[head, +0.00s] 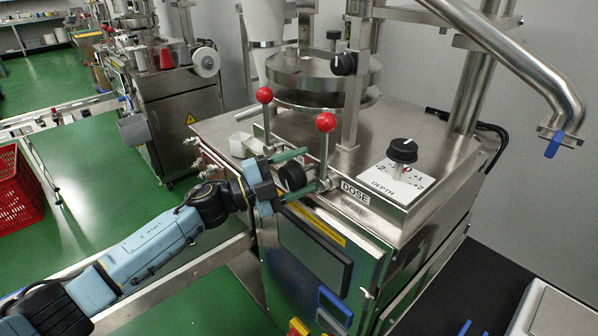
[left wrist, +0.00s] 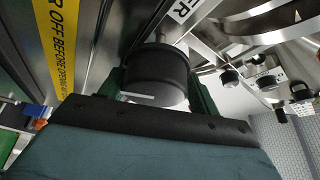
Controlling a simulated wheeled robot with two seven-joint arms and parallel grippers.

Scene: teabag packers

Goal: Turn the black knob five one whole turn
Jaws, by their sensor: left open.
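A black round knob (head: 292,177) sits on the front edge of the steel machine, beside the DOSE label. My left gripper (head: 307,170) is open, with its green fingers on either side of this knob. In the left wrist view the black knob (left wrist: 158,68) lies between the fingers of my left gripper (left wrist: 158,84), with a white mark on its near face. Whether the fingers touch it I cannot tell. No number five shows on it. A second black knob (head: 403,150) stands on a white DEPTH plate. A third black knob (head: 343,64) is on an upright post.
Two red ball-topped levers (head: 325,123) (head: 264,96) stand just behind the gripper. A bent steel tube (head: 510,62) hangs at the right.

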